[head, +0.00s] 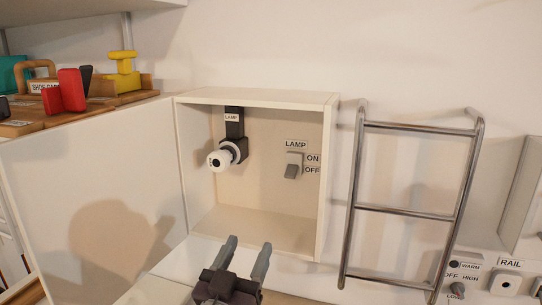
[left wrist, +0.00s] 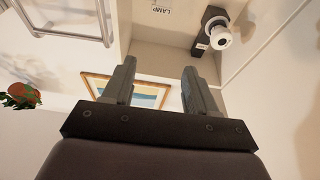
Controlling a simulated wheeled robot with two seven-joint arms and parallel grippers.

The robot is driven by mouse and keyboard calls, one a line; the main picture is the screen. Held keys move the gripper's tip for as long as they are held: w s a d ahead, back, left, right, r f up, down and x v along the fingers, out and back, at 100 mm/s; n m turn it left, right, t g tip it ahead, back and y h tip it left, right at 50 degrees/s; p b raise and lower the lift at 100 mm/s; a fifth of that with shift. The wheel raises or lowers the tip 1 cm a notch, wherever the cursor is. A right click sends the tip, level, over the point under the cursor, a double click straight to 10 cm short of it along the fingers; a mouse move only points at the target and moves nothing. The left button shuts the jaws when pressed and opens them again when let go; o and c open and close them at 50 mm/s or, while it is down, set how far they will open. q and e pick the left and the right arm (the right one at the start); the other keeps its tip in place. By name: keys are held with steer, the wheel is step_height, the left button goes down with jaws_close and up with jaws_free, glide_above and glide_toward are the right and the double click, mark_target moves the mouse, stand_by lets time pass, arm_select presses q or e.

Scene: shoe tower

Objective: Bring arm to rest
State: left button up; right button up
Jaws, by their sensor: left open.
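My left gripper (head: 248,245) shows at the bottom middle of the head view, below the open wall box. Its two grey fingers stand apart and nothing is between them. The fingers also show apart and empty in the left wrist view (left wrist: 159,66). The fingertips point up toward the box and are apart from the lamp. Most of my left arm is outside the head view. My right gripper is in neither view.
An open cream box (head: 329,180) holds a lamp fitting (head: 229,153) and a grey switch (head: 293,165) at OFF. A metal towel ladder (head: 404,213) hangs to the right. A shoe-care shelf (head: 110,100) is at upper left. A framed picture (left wrist: 148,93) shows in the wrist view.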

arm_select(q)
steer(key=s+a+f+g+y, duration=0.25)
steer(key=f+g, duration=0.75)
steer(key=f, duration=0.8)
steer(key=s+a+f+n+g+y, duration=0.3)
steer(key=s+a+f+g, duration=0.5)
steer(key=s+a, duration=0.3)
steer(key=shift+s+a+g+y, duration=0.2)
steer(key=shift+s+g+y, duration=0.3)
steer(key=shift+s+y, duration=0.05)
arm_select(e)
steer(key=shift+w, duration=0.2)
arm_select(q)
steer(key=shift+d, duration=0.1)
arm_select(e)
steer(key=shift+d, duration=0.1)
